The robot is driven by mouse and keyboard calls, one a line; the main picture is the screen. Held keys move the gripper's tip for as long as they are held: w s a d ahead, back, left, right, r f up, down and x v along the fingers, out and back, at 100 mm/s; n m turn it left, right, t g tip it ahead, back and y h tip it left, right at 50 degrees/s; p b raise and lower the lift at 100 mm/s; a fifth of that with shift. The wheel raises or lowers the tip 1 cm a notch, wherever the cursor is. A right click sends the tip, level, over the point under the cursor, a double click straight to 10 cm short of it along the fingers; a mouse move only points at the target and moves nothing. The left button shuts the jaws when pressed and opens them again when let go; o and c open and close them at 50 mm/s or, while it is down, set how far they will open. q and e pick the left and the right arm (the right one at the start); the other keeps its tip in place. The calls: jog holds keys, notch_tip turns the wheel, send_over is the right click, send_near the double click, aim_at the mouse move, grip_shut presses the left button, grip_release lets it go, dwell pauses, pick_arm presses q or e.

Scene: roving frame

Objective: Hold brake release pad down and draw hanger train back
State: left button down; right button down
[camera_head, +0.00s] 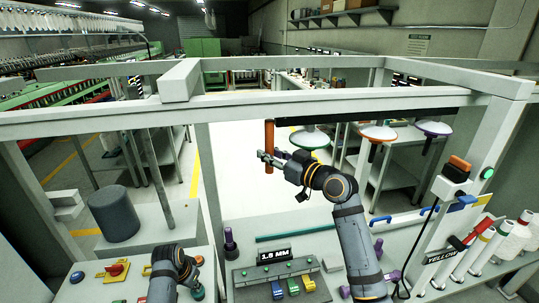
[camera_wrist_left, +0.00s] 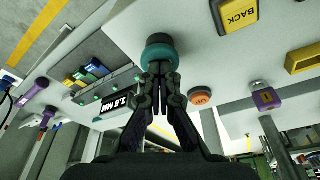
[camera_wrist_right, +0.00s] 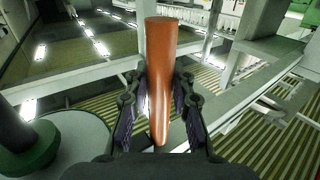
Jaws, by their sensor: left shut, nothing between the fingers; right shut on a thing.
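The round teal pad (camera_head: 198,293) on the left panel looks like the brake release pad. My left gripper (camera_head: 194,273) is shut and empty, its fingertips at the pad; in the left wrist view the tips (camera_wrist_left: 160,70) meet the teal pad (camera_wrist_left: 158,50). How far it is pressed I cannot tell. My right gripper (camera_head: 269,160) is shut on an upright orange-brown handle (camera_head: 269,136) at the left end of the dark overhead rail (camera_head: 370,116). The handle (camera_wrist_right: 161,75) stands between the fingers in the right wrist view. Hangers with green (camera_head: 310,140), orange (camera_head: 378,133) and purple (camera_head: 433,128) discs hang right of it.
A pale frame (camera_head: 180,112) surrounds the rail. A dark grey cylinder (camera_head: 114,213) stands at the left. A panel (camera_head: 280,272) with a "1.5 MM" label and several coloured blocks lies between my arms. White spools (camera_head: 512,240) stand at the right. Left of the handle is open space.

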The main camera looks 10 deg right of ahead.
jog(key=a, duration=0.8)
jog(key=shift+f, duration=0.25)
jog(key=c, duration=1.5)
grip_release()
jog(key=o, duration=0.4)
jog(key=shift+a+r, duration=0.1)
jog(key=shift+r, duration=0.1)
jog(key=shift+c, duration=0.2)
jog(key=v, duration=1.2)
jog(key=shift+s, duration=0.1)
